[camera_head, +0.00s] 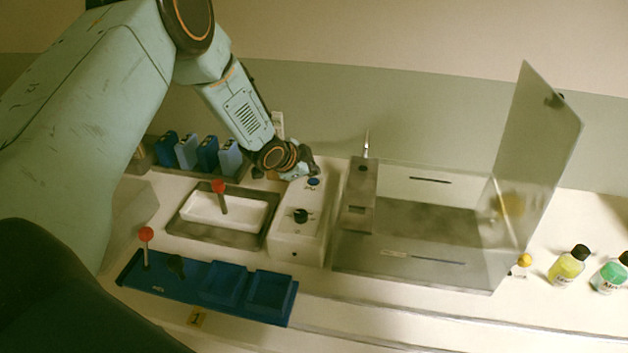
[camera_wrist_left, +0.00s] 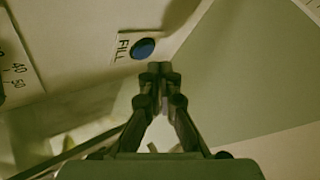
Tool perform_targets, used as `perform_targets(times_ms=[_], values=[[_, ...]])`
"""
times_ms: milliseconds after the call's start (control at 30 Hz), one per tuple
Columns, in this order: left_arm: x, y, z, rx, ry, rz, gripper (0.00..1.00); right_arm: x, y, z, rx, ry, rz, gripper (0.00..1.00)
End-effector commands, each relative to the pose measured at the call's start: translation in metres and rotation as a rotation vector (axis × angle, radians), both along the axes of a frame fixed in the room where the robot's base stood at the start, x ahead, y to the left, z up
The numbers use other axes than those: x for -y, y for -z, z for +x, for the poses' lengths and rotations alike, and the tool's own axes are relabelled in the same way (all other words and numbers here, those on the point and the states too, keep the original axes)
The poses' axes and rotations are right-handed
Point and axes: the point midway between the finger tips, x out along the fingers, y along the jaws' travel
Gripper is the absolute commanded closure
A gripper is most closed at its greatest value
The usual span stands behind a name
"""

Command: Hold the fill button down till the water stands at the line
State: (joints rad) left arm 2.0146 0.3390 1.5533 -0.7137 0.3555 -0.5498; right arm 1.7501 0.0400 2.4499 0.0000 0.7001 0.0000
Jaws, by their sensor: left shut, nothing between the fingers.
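The round blue fill button (camera_head: 313,181) is on top of the white control box (camera_head: 290,235). In the left wrist view the button (camera_wrist_left: 143,48) has the word FILL beside it. My left gripper (camera_head: 314,171) reaches in from behind, shut and empty. In the left wrist view its closed tips (camera_wrist_left: 158,70) lie just below the button, with a small gap in the picture; I see no contact. A clear-walled tank (camera_head: 465,275) stands right of the box, with dark strips on its walls. I cannot make out a water level. My right gripper is out of view.
A black knob (camera_head: 300,215) sits on the box. Left of it is a white basin in a dark frame (camera_head: 185,230) with a red-topped handle. A blue tray (camera_head: 210,303) lies in front. A tilted clear panel (camera_head: 540,130) and bottles (camera_head: 567,265) stand right.

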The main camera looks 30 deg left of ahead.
Motion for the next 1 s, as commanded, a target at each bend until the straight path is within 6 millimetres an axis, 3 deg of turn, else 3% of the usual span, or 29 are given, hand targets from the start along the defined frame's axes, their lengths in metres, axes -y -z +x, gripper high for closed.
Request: perform_targets(times_ms=[1000], values=[[0.0,0.01,0.001,0.0,0.0,0.0,1.0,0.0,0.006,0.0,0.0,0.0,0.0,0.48]])
